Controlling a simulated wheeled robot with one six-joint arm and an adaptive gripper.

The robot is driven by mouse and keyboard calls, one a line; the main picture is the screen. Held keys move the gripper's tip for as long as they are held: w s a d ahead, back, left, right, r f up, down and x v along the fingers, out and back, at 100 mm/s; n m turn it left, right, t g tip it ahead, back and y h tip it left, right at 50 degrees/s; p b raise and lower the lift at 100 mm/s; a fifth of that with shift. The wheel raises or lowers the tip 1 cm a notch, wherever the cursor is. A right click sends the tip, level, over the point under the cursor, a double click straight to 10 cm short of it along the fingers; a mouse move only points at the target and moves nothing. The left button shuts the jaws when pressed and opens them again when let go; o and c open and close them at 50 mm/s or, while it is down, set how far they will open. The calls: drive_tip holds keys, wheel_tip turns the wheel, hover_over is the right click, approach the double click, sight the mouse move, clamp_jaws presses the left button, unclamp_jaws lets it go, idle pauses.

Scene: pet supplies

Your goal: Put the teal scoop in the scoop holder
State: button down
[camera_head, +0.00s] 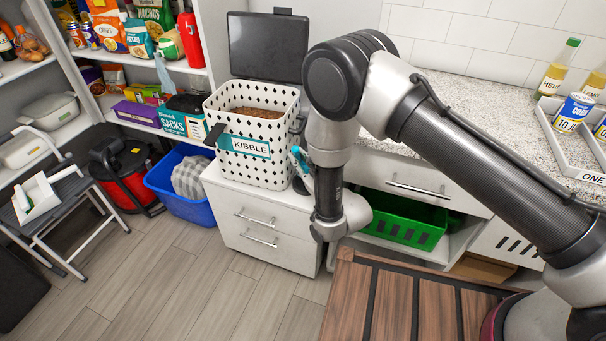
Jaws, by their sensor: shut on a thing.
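A white perforated bin (272,170) labelled KIBBLE stands on a white drawer cabinet, its dark lid (268,45) raised behind it and brown kibble inside. A small part of the teal scoop (297,155) shows between the bin's right side and my arm; my arm hides the rest. My gripper (302,182) is low beside the bin's right side, mostly hidden by my wrist, and is shut on the scoop. A black piece (214,134) sticks out at the bin's left front corner. I cannot tell which part is the scoop holder.
The white drawer cabinet (262,224) stands under the bin. A speckled counter (500,115) lies right, with a bottle (553,76) and a can tray. A green crate (400,230) is below it. A blue tub (178,205) and folding steps (62,200) stand left. The floor in front is clear.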

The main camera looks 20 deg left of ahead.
wheel_tip(320, 180, down, 6)
drive_tip(key=shift+r, duration=0.25)
drive_tip(key=c, duration=1.4)
unclamp_jaws()
drive_tip(key=shift+d, duration=0.1)
